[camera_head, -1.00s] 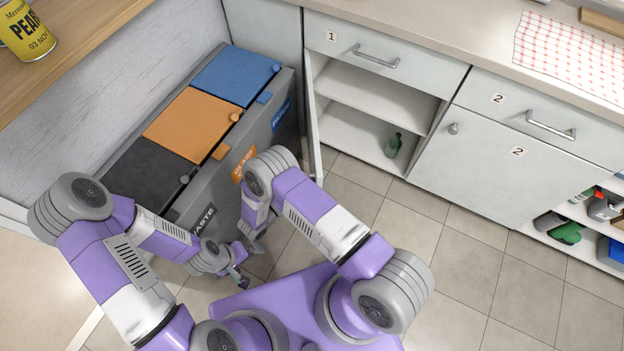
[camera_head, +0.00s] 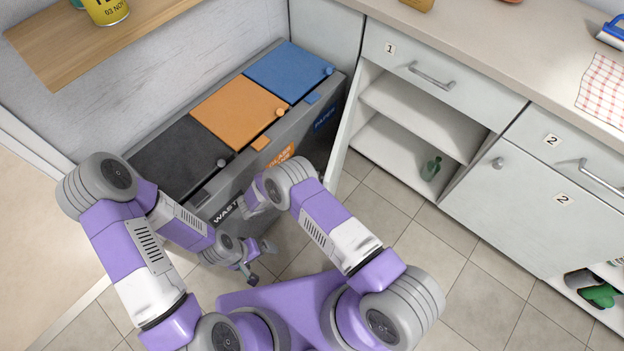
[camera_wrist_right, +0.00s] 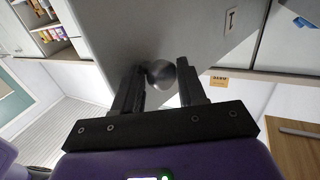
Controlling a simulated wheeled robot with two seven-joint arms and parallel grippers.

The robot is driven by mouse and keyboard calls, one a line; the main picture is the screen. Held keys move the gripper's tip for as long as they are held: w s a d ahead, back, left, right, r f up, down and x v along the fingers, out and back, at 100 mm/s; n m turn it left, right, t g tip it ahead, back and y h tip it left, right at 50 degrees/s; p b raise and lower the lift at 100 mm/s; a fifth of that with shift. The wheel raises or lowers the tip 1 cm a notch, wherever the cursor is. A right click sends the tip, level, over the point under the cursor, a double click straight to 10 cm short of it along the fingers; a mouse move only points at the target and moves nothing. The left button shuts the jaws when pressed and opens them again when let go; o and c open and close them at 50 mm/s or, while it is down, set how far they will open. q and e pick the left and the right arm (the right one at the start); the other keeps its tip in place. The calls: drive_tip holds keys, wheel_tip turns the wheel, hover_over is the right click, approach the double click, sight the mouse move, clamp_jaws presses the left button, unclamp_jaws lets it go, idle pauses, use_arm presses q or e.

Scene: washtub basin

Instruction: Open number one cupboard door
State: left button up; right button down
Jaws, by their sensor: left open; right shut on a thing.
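The number one cupboard door (camera_head: 342,127) stands swung out from its cupboard and shows nearly edge-on in the head view. Its label 1 (camera_wrist_right: 230,20) and round metal knob (camera_wrist_right: 162,74) show in the right wrist view. My right gripper (camera_wrist_right: 160,84) is shut on the knob, with one finger on each side. In the head view the right gripper is mostly hidden behind its own arm. My left gripper (camera_head: 258,264) is open and empty, low over the floor in front of the bins. The cupboard inside (camera_head: 405,135) is visible, with a shelf and a green bottle (camera_head: 431,168).
Grey bins with black, orange (camera_head: 238,112) and blue lids stand left of the door, close to my right arm. The drawer labelled 1 (camera_head: 435,80) and the number 2 cupboard door (camera_head: 540,195) are shut. The tiled floor (camera_head: 440,240) before the cupboards is clear.

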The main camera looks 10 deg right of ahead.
drive_tip(key=shift+w+d+r, duration=0.15)
drive_tip(key=shift+w, duration=0.25)
drive_tip(key=shift+w+d+r, duration=0.1)
drive_tip(key=shift+w+d, duration=0.05)
drive_tip(key=shift+w, duration=0.2)
drive_tip(key=c, duration=0.9)
unclamp_jaws()
drive_tip(key=shift+w, duration=0.1)
drive_tip(key=shift+o, duration=0.8)
drive_tip(key=shift+w+d+f, duration=0.1)
drive_tip(key=v, duration=0.8)
drive_tip(key=shift+s, duration=0.35)
drive_tip(key=shift+f, duration=0.15)
